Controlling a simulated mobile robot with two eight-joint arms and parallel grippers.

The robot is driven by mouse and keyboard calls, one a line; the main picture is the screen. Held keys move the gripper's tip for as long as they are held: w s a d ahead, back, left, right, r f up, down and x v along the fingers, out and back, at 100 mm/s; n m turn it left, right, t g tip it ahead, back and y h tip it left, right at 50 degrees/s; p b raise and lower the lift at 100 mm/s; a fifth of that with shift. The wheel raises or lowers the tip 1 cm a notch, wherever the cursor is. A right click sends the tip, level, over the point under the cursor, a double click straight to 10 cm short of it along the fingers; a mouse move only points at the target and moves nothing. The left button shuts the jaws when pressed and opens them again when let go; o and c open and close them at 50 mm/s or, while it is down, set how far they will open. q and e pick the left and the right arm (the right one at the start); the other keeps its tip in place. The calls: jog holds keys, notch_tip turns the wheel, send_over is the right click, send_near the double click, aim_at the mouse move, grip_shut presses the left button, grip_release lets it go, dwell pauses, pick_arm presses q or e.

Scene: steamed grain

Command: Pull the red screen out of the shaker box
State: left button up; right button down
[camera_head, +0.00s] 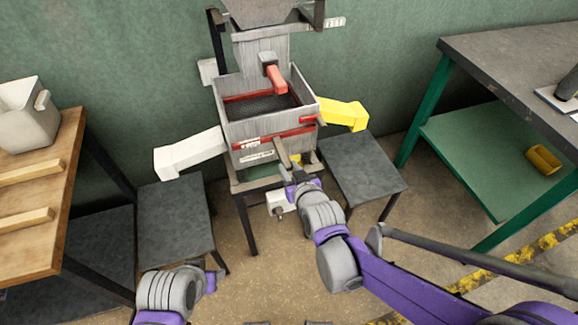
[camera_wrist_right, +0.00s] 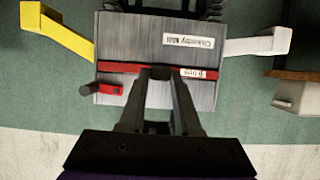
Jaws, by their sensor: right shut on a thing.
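The shaker box (camera_head: 285,122) is a grey open-topped box on a stand in the head view. The red screen (camera_head: 248,144) shows as a red strip across its front; red edging and dark mesh (camera_head: 262,106) show inside the box. In the right wrist view the red screen's strip (camera_wrist_right: 120,68) runs across the grey face. My right gripper (camera_head: 279,143) is shut at the middle of this strip; its fingertips (camera_wrist_right: 157,74) hide the part they hold. My left arm is at the lower left, away from the box; its gripper's jaws cannot be made out.
A yellow chute (camera_head: 343,114) and a white chute (camera_head: 190,152) stick out from the box's sides. Dark low stands (camera_head: 360,165) flank it. A red handle (camera_head: 276,79) hangs above the box. A wooden table (camera_head: 50,190) is left, a green-legged bench (camera_head: 425,120) right.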

jog(key=s+d, duration=0.3)
jog(key=s, duration=0.6)
jog(key=shift+p, duration=0.35)
dwell(0.3)
jog(key=s+d+p, duration=0.1)
jog(key=s+d, duration=0.2)
jog(key=s, duration=0.6)
jog(key=shift+s+p, duration=0.2)
jog(key=shift+p, duration=0.15)
dwell(0.5)
